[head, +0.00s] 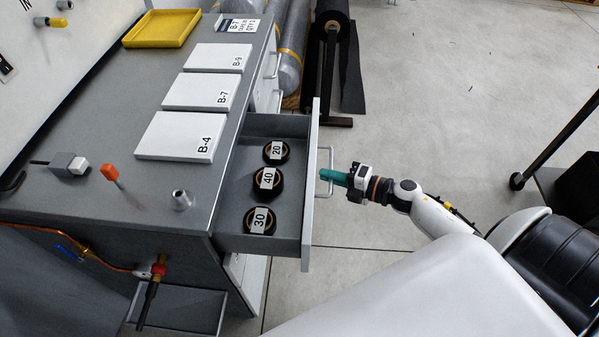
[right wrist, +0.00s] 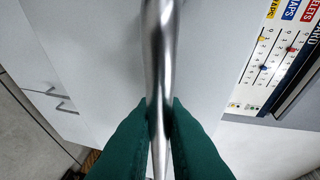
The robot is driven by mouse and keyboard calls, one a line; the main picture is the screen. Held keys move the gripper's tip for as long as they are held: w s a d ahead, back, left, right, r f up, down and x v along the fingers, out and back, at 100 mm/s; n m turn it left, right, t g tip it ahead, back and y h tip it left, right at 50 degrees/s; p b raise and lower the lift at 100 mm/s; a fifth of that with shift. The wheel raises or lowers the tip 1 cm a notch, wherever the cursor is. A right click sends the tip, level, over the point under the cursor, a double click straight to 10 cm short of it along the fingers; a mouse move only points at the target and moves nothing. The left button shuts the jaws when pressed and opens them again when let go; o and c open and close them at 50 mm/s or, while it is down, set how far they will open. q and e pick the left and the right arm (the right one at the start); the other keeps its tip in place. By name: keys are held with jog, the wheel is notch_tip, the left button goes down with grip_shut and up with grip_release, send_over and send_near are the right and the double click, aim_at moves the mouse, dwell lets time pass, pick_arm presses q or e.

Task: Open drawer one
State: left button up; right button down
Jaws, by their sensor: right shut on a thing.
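The top drawer (head: 236,183) of the grey cabinet is pulled out. Inside it lie three dark round items labelled 20 (head: 276,151), 40 (head: 267,180) and 30 (head: 259,220). A metal bar handle (head: 330,160) runs along the drawer front (head: 310,190). My right gripper (head: 325,174) has its green fingers at the handle. In the right wrist view the green fingers (right wrist: 159,135) are shut on the metal bar (right wrist: 158,60), one on each side. My left gripper does not show.
White boxes B-4 (head: 178,136), B-7 (head: 200,91) and B-9 (head: 217,58) and a yellow tray (head: 161,28) are on the cabinet top. The floor to the right is clear up to a black-wheeled stand (head: 518,181).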

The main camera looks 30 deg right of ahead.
jog(key=s+d+b, duration=0.1)
jog(key=s+d, duration=0.6)
jog(key=d, duration=0.4)
jog(key=shift+s+d, duration=0.25)
jog(key=shift+s, duration=0.1)
jog(key=c, duration=1.5)
grip_release()
jog(key=b+v, duration=0.2)
jog(key=v, duration=1)
